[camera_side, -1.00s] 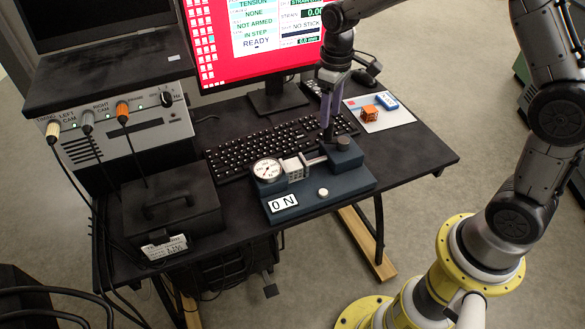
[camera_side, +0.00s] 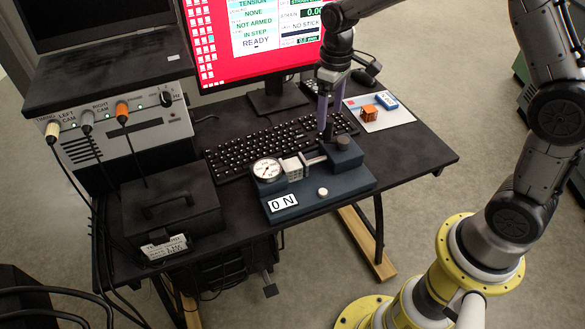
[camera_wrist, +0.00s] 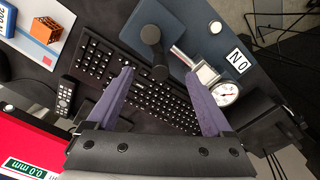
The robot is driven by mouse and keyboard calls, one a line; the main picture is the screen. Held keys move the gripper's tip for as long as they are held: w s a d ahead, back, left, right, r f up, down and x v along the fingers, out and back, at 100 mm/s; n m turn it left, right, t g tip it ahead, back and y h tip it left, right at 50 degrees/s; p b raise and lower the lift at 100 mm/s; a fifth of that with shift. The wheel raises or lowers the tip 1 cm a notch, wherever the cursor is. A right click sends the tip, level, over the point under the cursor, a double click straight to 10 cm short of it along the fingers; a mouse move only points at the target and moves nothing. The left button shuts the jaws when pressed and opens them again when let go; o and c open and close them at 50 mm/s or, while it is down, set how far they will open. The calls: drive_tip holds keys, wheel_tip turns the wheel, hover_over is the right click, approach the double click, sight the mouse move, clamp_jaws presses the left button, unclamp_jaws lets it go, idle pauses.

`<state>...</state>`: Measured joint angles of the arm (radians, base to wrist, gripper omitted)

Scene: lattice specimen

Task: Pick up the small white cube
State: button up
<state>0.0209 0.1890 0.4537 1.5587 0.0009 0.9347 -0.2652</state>
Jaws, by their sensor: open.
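The small white cube (camera_side: 292,168) has a lattice face. It sits on the dark blue test rig (camera_side: 335,188), between the round dial gauge (camera_side: 267,169) and a metal rod. In the wrist view the cube (camera_wrist: 206,74) lies beyond and to the right of the gap between my fingers, beside the dial (camera_wrist: 225,94). My gripper (camera_side: 327,135) points down over the desk, near the black block at the rig's right end. In the wrist view its two purple fingers (camera_wrist: 159,73) are wide apart with nothing between them. The cube is apart from the fingers.
A black keyboard (camera_side: 250,147) lies behind the rig. An orange cube (camera_side: 369,113) and a blue box (camera_side: 387,101) rest on a white sheet at the right. The monitor (camera_side: 250,40) stands behind. A black case (camera_side: 170,212) with a handle is at the left.

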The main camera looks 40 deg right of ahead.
drive_tip(key=m, duration=0.4)
drive_tip(key=shift+m, duration=0.3)
drive_tip(key=m, duration=0.4)
drive_tip(key=shift+a+r, duration=0.15)
drive_tip(key=shift+r, duration=0.05)
drive_tip(key=m, duration=0.4)
drive_tip(key=shift+w+a+r, duration=0.15)
drive_tip(key=shift+w+a, duration=0.05)
drive_tip(key=shift+a, duration=0.15)
drive_tip(key=a+m, duration=0.1)
drive_tip(key=m, duration=1.1)
hover_over(291, 164)
drive_tip(key=f, duration=0.7)
drive_tip(key=shift+s+d+f, duration=0.2)
drive_tip(key=shift+d+f, duration=0.05)
drive_tip(key=shift+f, duration=0.15)
drive_tip(key=shift+w+a+f, duration=0.1)
drive_tip(key=shift+a+f, duration=0.05)
drive_tip(key=shift+f, duration=1.2)
drive_tip(key=shift+w+a+f, duration=0.1)
drive_tip(key=shift+f, duration=1.2)
